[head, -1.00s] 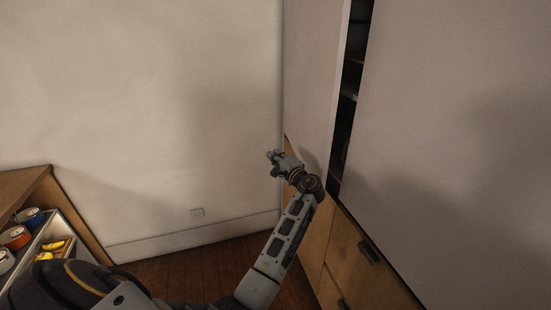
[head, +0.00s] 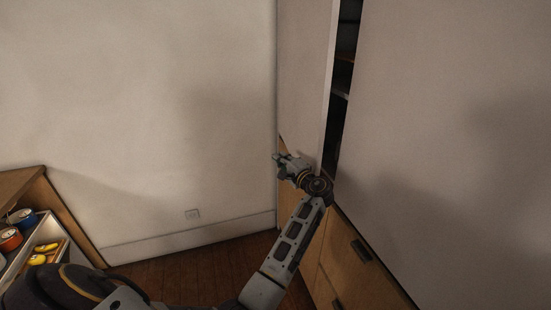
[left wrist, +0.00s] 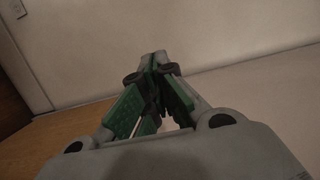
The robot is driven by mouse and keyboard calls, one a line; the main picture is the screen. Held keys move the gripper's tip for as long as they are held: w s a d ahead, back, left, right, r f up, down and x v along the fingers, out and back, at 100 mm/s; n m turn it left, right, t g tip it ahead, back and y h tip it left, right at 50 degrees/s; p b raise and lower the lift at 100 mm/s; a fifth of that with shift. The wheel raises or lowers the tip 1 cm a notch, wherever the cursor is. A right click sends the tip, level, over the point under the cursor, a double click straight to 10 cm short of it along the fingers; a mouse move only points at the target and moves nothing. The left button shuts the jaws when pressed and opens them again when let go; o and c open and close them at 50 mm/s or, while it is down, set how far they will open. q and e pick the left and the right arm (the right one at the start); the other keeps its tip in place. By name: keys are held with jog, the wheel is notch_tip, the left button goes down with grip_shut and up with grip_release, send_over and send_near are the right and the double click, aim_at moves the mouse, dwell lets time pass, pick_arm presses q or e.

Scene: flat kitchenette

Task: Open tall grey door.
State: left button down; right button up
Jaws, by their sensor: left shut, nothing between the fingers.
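A tall grey door panel (head: 303,70) stands at the left end of the cabinet, slightly ajar, its pale edge showing beside a dark gap with shelves. A second, larger grey panel (head: 450,130) is right of the gap. My left gripper (head: 277,158) is shut and empty near the lower part of the left panel. The wrist behind it overlaps the panel's lower edge and the gap; I cannot tell whether it touches. In the left wrist view the closed green-padded fingers (left wrist: 156,62) meet at the tips, with a pale surface beside them. My right gripper is out of view.
Wooden drawers (head: 350,262) with dark handles sit below the panels. A pale wall (head: 150,100) with an outlet stands at the left and back. An open wooden unit (head: 62,215) with cans and yellow items is at lower left. Brown floor is bare between.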

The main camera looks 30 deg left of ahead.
pick_arm(q)
jog(key=shift+s+d+b, duration=0.2)
jog(key=shift+d+b, duration=0.25)
jog(key=shift+d, duration=2.45)
